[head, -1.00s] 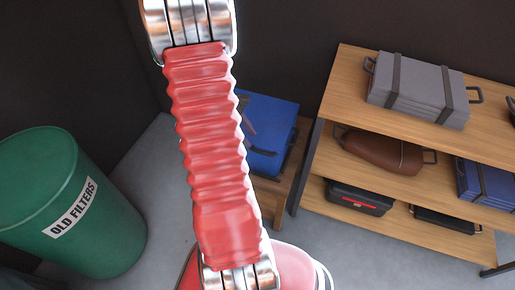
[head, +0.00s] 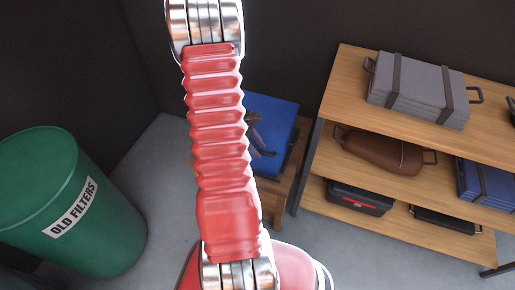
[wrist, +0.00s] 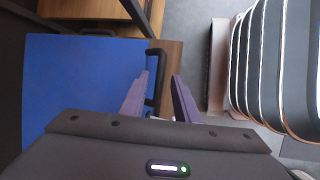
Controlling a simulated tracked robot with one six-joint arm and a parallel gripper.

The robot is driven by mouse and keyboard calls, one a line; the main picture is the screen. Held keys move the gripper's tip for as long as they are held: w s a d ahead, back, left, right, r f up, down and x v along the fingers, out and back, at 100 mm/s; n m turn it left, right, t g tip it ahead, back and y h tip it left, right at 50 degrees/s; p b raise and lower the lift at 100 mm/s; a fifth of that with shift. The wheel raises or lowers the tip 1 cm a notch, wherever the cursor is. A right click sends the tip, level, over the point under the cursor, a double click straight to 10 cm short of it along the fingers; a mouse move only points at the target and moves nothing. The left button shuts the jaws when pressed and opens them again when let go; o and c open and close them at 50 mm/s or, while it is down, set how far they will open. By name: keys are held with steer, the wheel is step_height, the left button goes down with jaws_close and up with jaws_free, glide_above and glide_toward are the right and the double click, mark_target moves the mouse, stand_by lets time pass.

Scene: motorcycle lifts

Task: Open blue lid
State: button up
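The blue lid (head: 277,119) tops a box on a low wooden stand, partly hidden behind my red arm in the head view. In the wrist view the blue lid (wrist: 75,85) fills the left side, looking flat and closed. A black handle (wrist: 158,58) sticks out from its right edge. My gripper (wrist: 160,76) is open, one purple finger on each side of the handle in this view. I cannot tell whether the fingers are level with the handle or touch it.
A wooden shelf unit (head: 335,95) stands close on the right, holding a grey case (head: 418,88), a brown case (head: 380,150) and other cases. A green barrel (head: 70,215) labelled "OLD FILTERS" stands left. Dark walls are behind; grey floor lies between.

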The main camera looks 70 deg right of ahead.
jaws_close()
stand_by(0.3)
steer(key=shift+a, duration=0.2)
steer(key=shift+d, duration=0.1)
steer(key=shift+r, duration=0.15)
